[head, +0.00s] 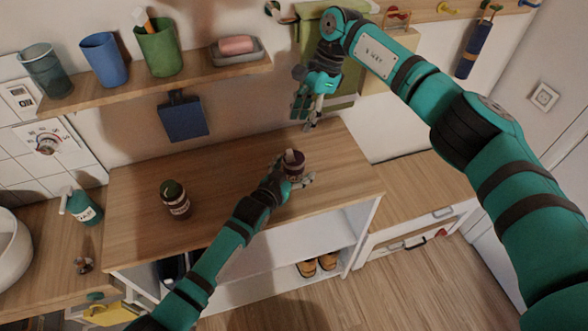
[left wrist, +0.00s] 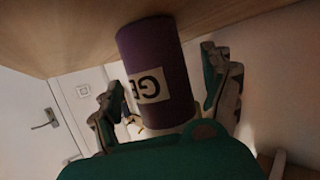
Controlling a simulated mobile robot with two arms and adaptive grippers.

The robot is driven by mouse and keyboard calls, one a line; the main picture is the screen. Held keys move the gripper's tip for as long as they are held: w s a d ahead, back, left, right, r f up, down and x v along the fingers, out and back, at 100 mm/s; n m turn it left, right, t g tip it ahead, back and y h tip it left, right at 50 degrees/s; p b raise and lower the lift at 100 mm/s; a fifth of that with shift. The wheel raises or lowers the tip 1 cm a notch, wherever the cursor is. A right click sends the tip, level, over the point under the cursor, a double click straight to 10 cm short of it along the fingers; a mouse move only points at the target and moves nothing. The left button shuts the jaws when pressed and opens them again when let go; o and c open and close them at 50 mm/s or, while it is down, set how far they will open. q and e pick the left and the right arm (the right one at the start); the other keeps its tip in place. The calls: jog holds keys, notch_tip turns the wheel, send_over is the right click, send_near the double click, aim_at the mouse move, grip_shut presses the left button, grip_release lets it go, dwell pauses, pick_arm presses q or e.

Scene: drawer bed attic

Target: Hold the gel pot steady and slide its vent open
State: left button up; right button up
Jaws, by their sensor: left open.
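The gel pot (head: 293,164), a dark purple pot with a pale label, stands on the wooden cabinet top near its back right. In the left wrist view the pot (left wrist: 158,70) appears upside down, its label partly reading "GE". My left gripper (head: 296,182) is open, with its fingers on either side of the pot; gaps show between fingers and pot in the left wrist view (left wrist: 165,100). My right gripper (head: 308,118) hangs above and behind the pot, apart from it, fingers downward and seemingly spread, empty. The vent cannot be made out.
A second dark pot (head: 175,198) with a pale label stands left on the cabinet top (head: 235,190). A shelf (head: 190,88) above holds cups (head: 105,60) and a soap dish (head: 237,52). A teal bottle (head: 82,207) stands far left. The top between the pots is clear.

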aim_at(290, 151)
pick_arm(q)
jog(key=shift+w+d+f, duration=0.1)
jog(key=shift+w, duration=0.15)
jog(key=shift+c, duration=0.4)
jog(key=c, duration=1.3)
pick_arm(e)
jog(key=shift+o, duration=0.6)
jog(key=a+h, duration=0.1)
jog(key=s+a+r+t+h, duration=0.1)
jog(key=a+r+h, duration=0.1)
jog(key=shift+s+a+m, duration=0.15)
jog(key=shift+s+m, duration=0.2)
jog(key=shift+m, duration=0.05)
jog(key=shift+t+h, duration=0.3)
jog(key=shift+t, duration=0.1)
notch_tip(290, 151, down, 12)
jog(key=shift+s+a+r, duration=0.1)
jog(key=shift+a+r, duration=0.05)
jog(key=shift+r, duration=0.05)
